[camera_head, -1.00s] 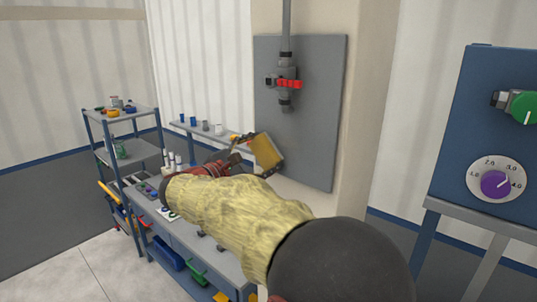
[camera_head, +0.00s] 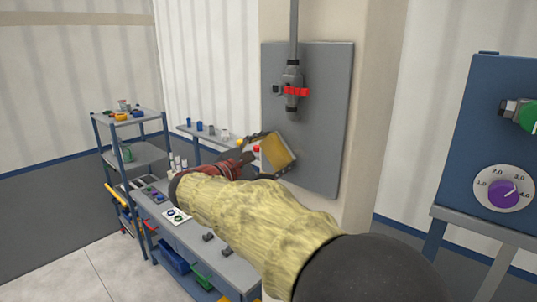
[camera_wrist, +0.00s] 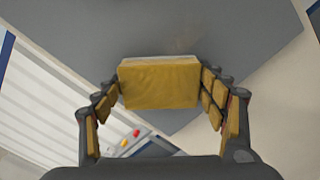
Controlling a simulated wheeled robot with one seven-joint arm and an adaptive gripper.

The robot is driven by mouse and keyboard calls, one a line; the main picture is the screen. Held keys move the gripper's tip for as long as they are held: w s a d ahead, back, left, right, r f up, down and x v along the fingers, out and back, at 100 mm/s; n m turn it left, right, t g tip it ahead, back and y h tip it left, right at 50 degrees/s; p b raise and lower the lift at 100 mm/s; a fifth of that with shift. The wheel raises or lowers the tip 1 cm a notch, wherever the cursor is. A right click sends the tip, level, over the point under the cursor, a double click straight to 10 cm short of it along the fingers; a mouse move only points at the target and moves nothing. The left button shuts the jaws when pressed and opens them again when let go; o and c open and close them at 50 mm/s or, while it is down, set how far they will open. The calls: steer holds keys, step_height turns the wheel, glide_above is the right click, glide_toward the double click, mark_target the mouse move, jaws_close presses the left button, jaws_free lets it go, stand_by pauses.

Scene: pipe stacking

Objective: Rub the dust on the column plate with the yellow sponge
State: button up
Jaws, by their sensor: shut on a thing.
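The yellow sponge (camera_wrist: 158,86) is held between the two padded fingers of my gripper (camera_wrist: 160,95) in the wrist view. In the head view the sponge (camera_head: 278,152) is at the lower left part of the grey column plate (camera_head: 318,140), and my gripper (camera_head: 270,155) is shut on it. The plate fills the top of the wrist view (camera_wrist: 200,30). A faint brownish smudge, perhaps the dust, shows on it just above the sponge. I cannot tell whether the sponge touches the plate.
A grey pipe with a red-handled valve (camera_head: 292,90) runs down the plate's upper part. A blue panel with a purple dial (camera_head: 503,192) stands at right. A workbench (camera_head: 205,235) and a shelf rack (camera_head: 135,155) with small parts stand at left.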

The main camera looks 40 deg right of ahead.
mark_target(319, 161)
steer(key=shift+s+d+b, duration=0.15)
steer(key=shift+s+b, duration=0.6)
steer(key=shift+s, duration=1.3)
steer(key=shift+s+d+b, duration=0.2)
steer(key=shift+s+b, duration=0.6)
steer(key=shift+s, duration=1.3)
steer(key=shift+s+d+b, duration=0.15)
steer(key=shift+s+b, duration=0.6)
steer(key=shift+s, duration=1.3)
steer(key=shift+w, duration=0.15)
steer(key=shift+w+a+p, duration=0.2)
steer(key=shift+w+p, duration=0.15)
steer(key=shift+w, duration=2.05)
steer(key=shift+w+a+p, duration=0.15)
steer(key=shift+w+p, duration=0.25)
steer(key=shift+w, duration=2)
steer(key=shift+w+a+p, duration=0.2)
steer(key=shift+w+p, duration=0.15)
steer(key=shift+w, duration=2.05)
steer(key=shift+a, duration=0.1)
steer(key=shift+s+a, duration=0.15)
steer(key=shift+a, duration=1.25)
steer(key=shift+s+a, duration=0.1)
steer(key=shift+a, duration=1.3)
steer(key=shift+a, duration=0.1)
